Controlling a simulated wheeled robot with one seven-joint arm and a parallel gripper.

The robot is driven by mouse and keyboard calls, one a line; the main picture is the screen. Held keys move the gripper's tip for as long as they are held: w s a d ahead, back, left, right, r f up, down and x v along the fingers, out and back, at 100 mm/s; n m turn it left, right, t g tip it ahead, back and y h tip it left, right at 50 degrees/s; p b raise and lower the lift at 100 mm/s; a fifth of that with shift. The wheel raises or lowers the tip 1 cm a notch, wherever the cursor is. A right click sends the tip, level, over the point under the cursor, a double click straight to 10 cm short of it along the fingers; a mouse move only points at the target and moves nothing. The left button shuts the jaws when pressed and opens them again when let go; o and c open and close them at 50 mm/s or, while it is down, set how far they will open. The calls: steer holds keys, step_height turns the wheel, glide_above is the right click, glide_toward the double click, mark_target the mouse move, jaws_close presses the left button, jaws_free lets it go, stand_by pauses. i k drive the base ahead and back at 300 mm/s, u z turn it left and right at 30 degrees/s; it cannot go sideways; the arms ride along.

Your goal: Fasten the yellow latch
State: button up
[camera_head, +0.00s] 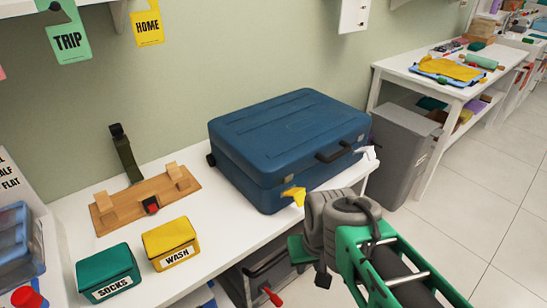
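The blue suitcase (285,135) lies with its lid down on the white table. The yellow latch (294,195) is on its front side, near the left front corner, and sticks outward from the case. A white latch (366,152) sticks out at the right end of the front, beyond the dark handle (333,151). My gripper (310,266) is in front of the case, below and right of the yellow latch in the picture, with a visible gap to it. My wrist hides part of the gripper, so its opening is unclear. Nothing shows held in it.
A green SOCKS box (104,272), a yellow WASH box (171,244) and a wooden board (140,205) with blocks stand left of the case. A grey bin (398,150) stands right of the table. A dark crate (250,275) is under it.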

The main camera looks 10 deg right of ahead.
mark_target(299, 193)
steer(key=u, duration=0.05)
steer(key=k, duration=0.65)
steer(key=u, duration=2.65)
steer(key=k, duration=0.65)
steer(key=z, duration=2.25)
